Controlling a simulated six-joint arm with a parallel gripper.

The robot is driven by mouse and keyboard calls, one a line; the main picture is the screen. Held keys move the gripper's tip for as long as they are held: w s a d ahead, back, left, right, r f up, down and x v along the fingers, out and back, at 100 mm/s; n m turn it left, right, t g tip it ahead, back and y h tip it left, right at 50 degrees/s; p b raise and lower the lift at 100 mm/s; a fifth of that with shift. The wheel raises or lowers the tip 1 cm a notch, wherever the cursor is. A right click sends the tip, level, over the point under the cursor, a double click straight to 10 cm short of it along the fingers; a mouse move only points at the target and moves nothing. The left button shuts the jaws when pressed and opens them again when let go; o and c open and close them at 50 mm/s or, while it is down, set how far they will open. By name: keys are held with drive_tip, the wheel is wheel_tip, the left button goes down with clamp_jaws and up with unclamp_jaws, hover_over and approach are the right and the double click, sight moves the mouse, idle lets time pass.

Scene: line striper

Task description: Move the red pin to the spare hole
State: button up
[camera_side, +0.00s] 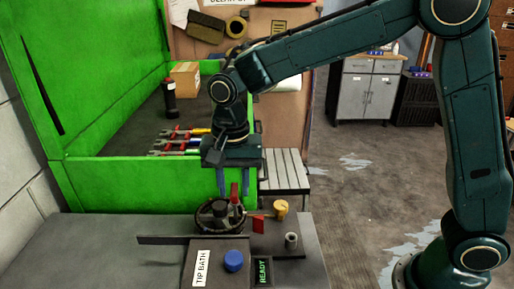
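A narrow upright red piece (234,194), likely the red pin, stands at the black round wheel-like part (213,222) on the grey work plate. My gripper (232,194) is above the wheel, pointing down. Its two blue-grey fingers are apart, one at each side of the red piece, with a visible gap. I cannot tell how far in depth the fingers are from it. A second, flat red piece (259,226) is just right of the wheel. The spare hole cannot be made out at this size.
On the plate are a yellow knob (280,209), a small grey cylinder (291,241), a blue button (233,260), a "TIP BATH" label (201,268) and a "READY" display (263,272). A green-walled bin (120,185) with tools stands close behind. The grey bench at left is clear.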

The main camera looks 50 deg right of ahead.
clamp_jaws()
drive_tip(key=shift+r, duration=0.85)
idle(0.5)
drive_tip(key=shift+r, duration=2.1)
